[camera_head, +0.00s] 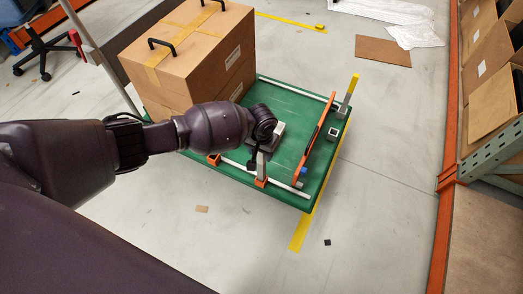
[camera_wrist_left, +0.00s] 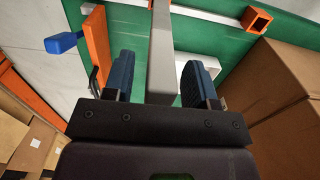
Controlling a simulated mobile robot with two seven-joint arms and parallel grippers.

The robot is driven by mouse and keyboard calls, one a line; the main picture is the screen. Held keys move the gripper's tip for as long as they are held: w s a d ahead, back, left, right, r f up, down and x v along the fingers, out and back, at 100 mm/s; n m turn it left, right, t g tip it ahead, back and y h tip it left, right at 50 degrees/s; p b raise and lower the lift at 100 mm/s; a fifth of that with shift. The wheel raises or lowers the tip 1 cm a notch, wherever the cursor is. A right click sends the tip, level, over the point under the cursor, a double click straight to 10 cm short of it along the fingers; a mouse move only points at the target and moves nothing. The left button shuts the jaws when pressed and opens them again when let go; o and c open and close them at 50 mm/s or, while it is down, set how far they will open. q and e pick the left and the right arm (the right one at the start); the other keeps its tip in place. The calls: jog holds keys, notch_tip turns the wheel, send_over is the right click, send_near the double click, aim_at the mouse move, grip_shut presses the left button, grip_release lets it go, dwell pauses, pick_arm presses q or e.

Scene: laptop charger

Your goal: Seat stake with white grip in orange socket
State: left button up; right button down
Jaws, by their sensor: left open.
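A pale grey-white stake (camera_head: 262,165) stands near the front edge of the green deck, its lower end at an orange socket (camera_head: 261,182). Whether it is fully down in the socket cannot be told. In the left wrist view the stake (camera_wrist_left: 161,45) runs between my two blue-padded fingers, with orange at its far end. My left gripper (camera_head: 257,152) is open around the stake's upper part, with a gap at the pads. Another orange socket (camera_head: 214,158), open and empty in the left wrist view (camera_wrist_left: 256,20), is further left along the white rail. My right gripper is out of view.
A large cardboard box (camera_head: 190,60) stands at the deck's back left. A long orange bar (camera_head: 318,138) with a blue part lies to the right. Shelving lines the far right.

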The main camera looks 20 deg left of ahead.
pick_arm(q)
jog(key=shift+r, duration=0.5)
jog(key=r+p, duration=0.2)
jog(key=r, duration=0.3)
jog(key=shift+w, duration=0.2)
notch_tip(320, 180, up, 5)
jog(key=shift+s+r+p, duration=0.1)
jog(key=shift+p, duration=1.1)
jog(key=shift+s+r, duration=0.15)
jog(key=shift+r, duration=0.25)
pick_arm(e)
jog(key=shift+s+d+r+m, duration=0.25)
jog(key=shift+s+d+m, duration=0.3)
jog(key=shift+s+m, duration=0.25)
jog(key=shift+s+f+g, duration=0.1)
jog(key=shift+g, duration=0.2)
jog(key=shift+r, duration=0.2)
